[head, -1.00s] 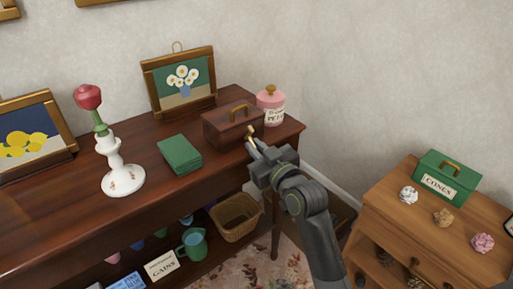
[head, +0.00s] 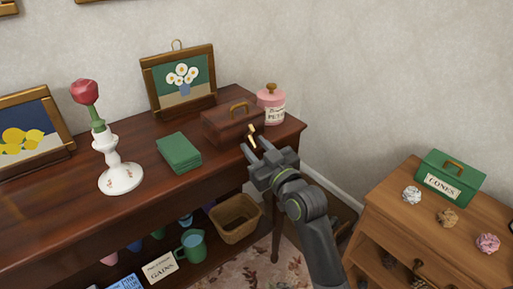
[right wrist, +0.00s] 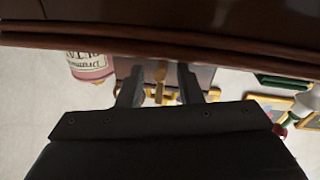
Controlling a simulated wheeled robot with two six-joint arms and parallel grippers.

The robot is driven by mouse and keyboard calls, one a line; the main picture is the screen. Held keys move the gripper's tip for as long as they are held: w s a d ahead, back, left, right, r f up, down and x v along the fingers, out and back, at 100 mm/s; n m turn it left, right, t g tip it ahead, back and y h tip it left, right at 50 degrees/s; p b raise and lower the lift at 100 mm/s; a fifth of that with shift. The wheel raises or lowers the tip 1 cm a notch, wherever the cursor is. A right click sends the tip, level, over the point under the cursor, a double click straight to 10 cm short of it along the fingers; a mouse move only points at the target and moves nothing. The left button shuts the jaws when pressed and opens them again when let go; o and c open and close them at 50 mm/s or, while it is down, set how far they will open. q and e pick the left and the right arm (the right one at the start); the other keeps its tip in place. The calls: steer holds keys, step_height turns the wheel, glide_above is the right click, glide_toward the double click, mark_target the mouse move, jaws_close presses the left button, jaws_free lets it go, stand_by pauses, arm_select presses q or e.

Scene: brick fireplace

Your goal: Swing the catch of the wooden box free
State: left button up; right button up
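The wooden box (head: 226,126) is dark brown with a gold handle on its lid. It stands at the right end of the dark sideboard, its lid down. Its gold catch (head: 251,132) shows at the front; the exact angle is hard to read. My right gripper (head: 254,147) is open just in front of the catch. In the right wrist view, which is upside down, the gold catch (right wrist: 161,78) shows between the two spread fingers (right wrist: 158,82), with a gap on each side. My left gripper is not in view.
A pink jar (head: 271,104) stands close beside the box. A wicker basket (head: 236,218) sits below. A wooden cabinet (head: 440,215) stands at the right.

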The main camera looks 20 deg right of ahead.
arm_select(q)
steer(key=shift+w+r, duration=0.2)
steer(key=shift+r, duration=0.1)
arm_select(e)
steer(key=v, duration=1.7)
steer(key=shift+s, duration=0.2)
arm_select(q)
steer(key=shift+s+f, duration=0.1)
arm_select(e)
steer(key=shift+d, duration=0.1)
